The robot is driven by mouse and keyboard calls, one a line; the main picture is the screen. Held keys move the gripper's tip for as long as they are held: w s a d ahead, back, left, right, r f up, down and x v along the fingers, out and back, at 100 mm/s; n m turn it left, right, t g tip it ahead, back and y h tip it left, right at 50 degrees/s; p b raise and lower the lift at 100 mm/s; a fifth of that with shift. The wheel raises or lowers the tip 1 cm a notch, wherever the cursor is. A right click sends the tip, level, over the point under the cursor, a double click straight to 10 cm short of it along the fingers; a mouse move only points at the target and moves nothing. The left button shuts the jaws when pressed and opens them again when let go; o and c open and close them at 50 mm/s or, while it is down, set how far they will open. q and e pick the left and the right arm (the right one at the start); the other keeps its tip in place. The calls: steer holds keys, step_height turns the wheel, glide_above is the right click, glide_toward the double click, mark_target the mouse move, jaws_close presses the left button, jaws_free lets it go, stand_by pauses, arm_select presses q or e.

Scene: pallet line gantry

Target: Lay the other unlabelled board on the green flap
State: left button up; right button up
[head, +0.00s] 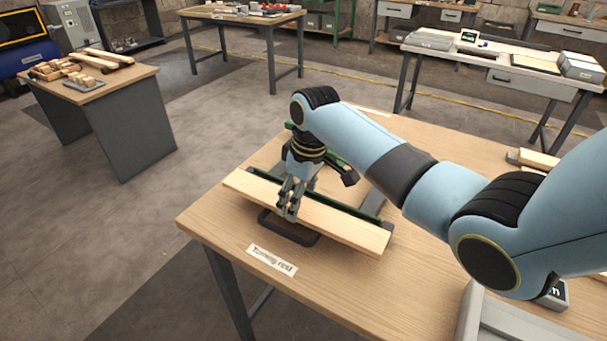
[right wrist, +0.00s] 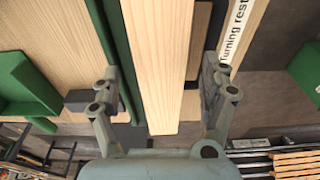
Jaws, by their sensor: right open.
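A pale wooden board (head: 345,224) lies across the low dark turning rest (head: 288,233) near the table's front edge. No label shows on its visible faces. My right gripper (head: 288,208) points down at the board, left of its middle. In the right wrist view the open fingers stand on either side of the board (right wrist: 160,60), with gaps showing. A long green strip (right wrist: 121,60) runs along one side of the board; I cannot tell whether it is the green flap. My arm hides part of the area behind the rest. My left gripper is not in view.
A "Turning rest" label (head: 272,261) lies on the wooden table (head: 225,213) in front. Another piece of wood (head: 538,160) shows at the table's right, partly behind my arm. The tabletop left of the rest is clear. Other benches stand farther back.

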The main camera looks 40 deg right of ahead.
mark_target(307, 209)
step_height(307, 209, up, 11)
steer(key=s, duration=0.1)
steer(key=shift+s+d, duration=0.3)
steer(key=shift+d, duration=0.05)
steer(key=shift+f, duration=0.15)
